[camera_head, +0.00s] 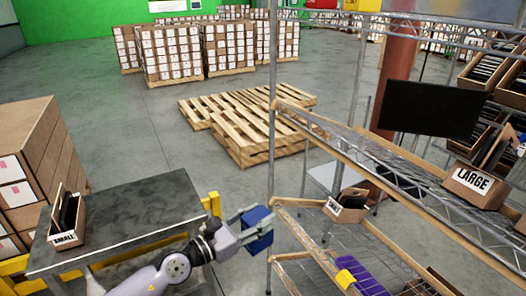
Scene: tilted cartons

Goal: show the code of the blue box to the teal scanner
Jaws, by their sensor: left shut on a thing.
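A small blue box (260,238) is held out in front of me, between the dark table and the metal rack. My left gripper (252,226) is shut on it, and the fingers cover part of its upper and left sides. The box is tilted and off any surface. I cannot make out a code on the faces that show. I cannot pick out a teal scanner in this view. My right gripper is not in view.
A dark table (135,212) on the left bears a carton marked SMALL (65,238). A metal rack (410,172) on the right holds a carton marked LARGE (474,185). Wooden pallets (255,150) lie on the floor beyond. A purple item (362,275) lies on the lower shelf.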

